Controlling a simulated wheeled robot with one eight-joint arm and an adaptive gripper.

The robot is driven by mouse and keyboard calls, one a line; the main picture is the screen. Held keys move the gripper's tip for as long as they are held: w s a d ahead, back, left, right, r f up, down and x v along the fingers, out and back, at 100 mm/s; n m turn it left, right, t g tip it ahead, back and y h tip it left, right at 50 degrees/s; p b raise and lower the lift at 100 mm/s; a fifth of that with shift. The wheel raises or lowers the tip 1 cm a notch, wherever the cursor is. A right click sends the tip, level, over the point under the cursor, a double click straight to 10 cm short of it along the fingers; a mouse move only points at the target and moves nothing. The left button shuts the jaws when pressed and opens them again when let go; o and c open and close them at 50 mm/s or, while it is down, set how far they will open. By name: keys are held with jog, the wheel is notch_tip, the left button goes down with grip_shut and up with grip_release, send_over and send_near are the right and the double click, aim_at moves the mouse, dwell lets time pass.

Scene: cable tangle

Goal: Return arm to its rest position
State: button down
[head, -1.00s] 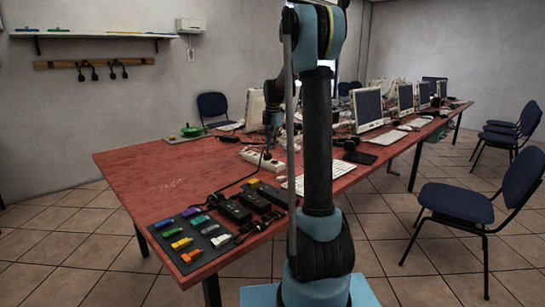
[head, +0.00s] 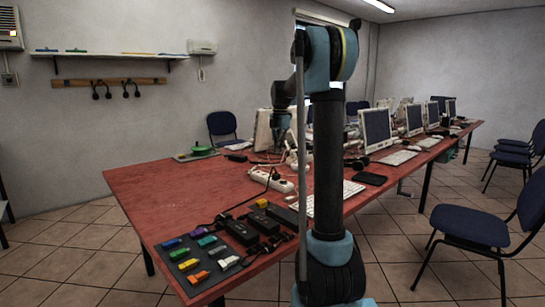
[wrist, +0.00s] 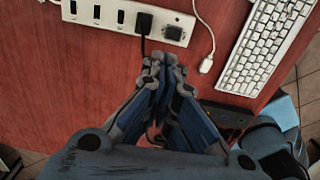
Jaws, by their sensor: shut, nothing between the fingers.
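My gripper (wrist: 163,64) is shut and empty in the wrist view, its fingertips together above the red table (wrist: 50,115). It points toward a white power strip (wrist: 110,14) with a black plug in it, and looks clear of the strip. In the head view my arm stands upright in front of the table and its forearm folds down behind the upper arm. There the gripper (head: 281,146) hangs above the table, near the power strip (head: 271,180), partly hidden by my arm.
A white keyboard (wrist: 265,47) lies right of the power strip, with a white cable end (wrist: 206,66) between them. A dark mat (head: 180,261) holds colored pieces at the table's near corner. Monitors (head: 377,128) line the far side. A blue chair (head: 470,225) stands right.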

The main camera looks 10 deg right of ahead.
jog(key=s+d+f+m+t, duration=0.15)
jog(key=s+m, duration=0.45)
jog(key=s, duration=0.7)
jog(key=s+d+f+m+g, duration=0.15)
jog(key=s+m, duration=0.45)
jog(key=s, duration=0.6)
jog(key=s+f+m+t, duration=0.1)
jog(key=s+f+m, duration=1.2)
jog(key=s+f, duration=0.4)
jog(key=s, duration=0.4)
jog(key=shift+d+t, duration=0.3)
jog(key=shift+t, duration=0.1)
jog(key=shift+w+f, duration=0.2)
jog(key=shift+w, duration=0.15)
